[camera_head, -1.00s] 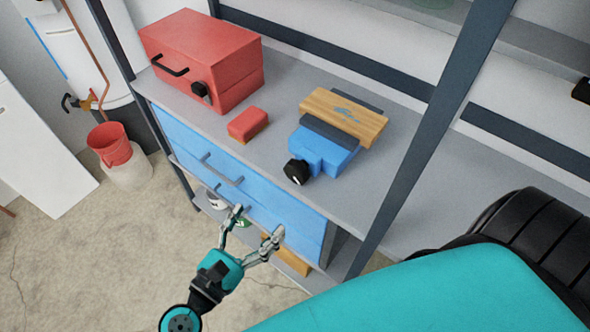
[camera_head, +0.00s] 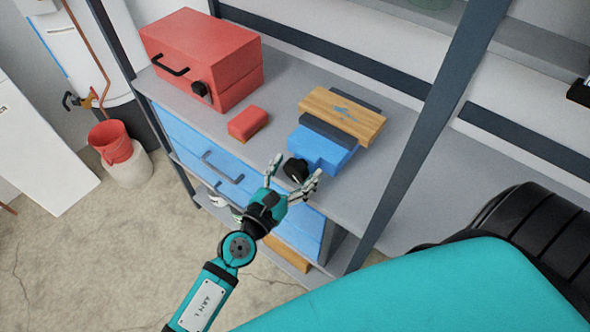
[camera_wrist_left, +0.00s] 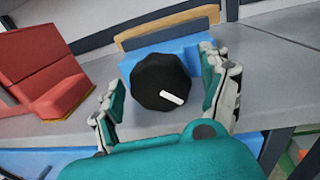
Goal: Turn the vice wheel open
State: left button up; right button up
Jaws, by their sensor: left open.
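The blue vice (camera_head: 322,148) sits on the grey workbench with a wooden board (camera_head: 343,114) between its dark jaws. Its black wheel (camera_head: 296,169) faces the front edge. In the left wrist view the wheel (camera_wrist_left: 160,82) shows a white mark pointing to the lower right. My left gripper (camera_head: 297,166) is open, with one finger on each side of the wheel. In the wrist view the right finger looks closer to the wheel than the left; I cannot tell whether either touches. My right gripper is not in view.
A red toolbox (camera_head: 203,60) and a small red block (camera_head: 248,123) stand left of the vice on the workbench (camera_head: 215,118). Blue drawers (camera_head: 200,150) with handles are below. A dark shelf post (camera_head: 425,140) rises to the right.

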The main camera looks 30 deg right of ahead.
pick_arm(q)
jog(key=shift+c, duration=0.4)
jog(key=c, duration=1.1)
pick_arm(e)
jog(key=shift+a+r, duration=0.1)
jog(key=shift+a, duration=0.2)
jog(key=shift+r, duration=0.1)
pick_arm(q)
jog(key=n+p, duration=0.3)
jog(key=n, duration=0.1)
jog(key=shift+r, duration=0.15)
jog(key=shift+w+a+n+p, duration=0.1)
jog(key=shift+n+p, duration=0.5)
jog(key=shift+n, duration=0.6)
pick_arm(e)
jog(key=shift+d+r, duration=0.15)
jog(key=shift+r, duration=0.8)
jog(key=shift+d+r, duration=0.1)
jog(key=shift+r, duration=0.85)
pick_arm(q)
jog(key=shift+f+g, duration=0.2)
jog(key=shift+g, duration=0.1)
jog(key=o, duration=1.2)
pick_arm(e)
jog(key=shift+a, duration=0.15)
